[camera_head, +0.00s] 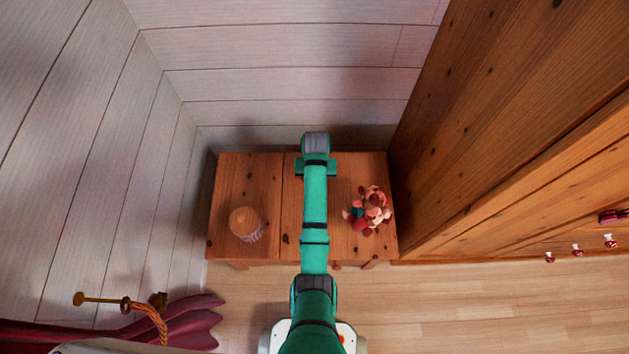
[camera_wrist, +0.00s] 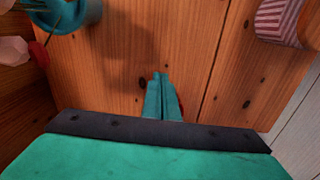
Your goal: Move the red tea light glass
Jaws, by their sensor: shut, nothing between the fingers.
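My gripper (camera_wrist: 163,76) points down over the wooden table top, its two teal fingers together with nothing between them. A small red patch (camera_wrist: 181,106) shows just right of the fingers in the wrist view, mostly hidden behind them and the dark palm edge. It may be the red tea light glass, but too little shows to be sure. In the head view my arm covers the middle of the table, and no red glass can be made out there. I cannot tell whether the fingers touch the red thing.
The wooden table (camera_head: 230,180) stands against the plank wall, beside a tall wooden cabinet (camera_head: 500,100) on the right. A round wood-topped, striped-sided thing (camera_head: 244,222) stands on its left part. A flower bunch (camera_head: 374,208) in a teal pot (camera_wrist: 68,14) stands on the right.

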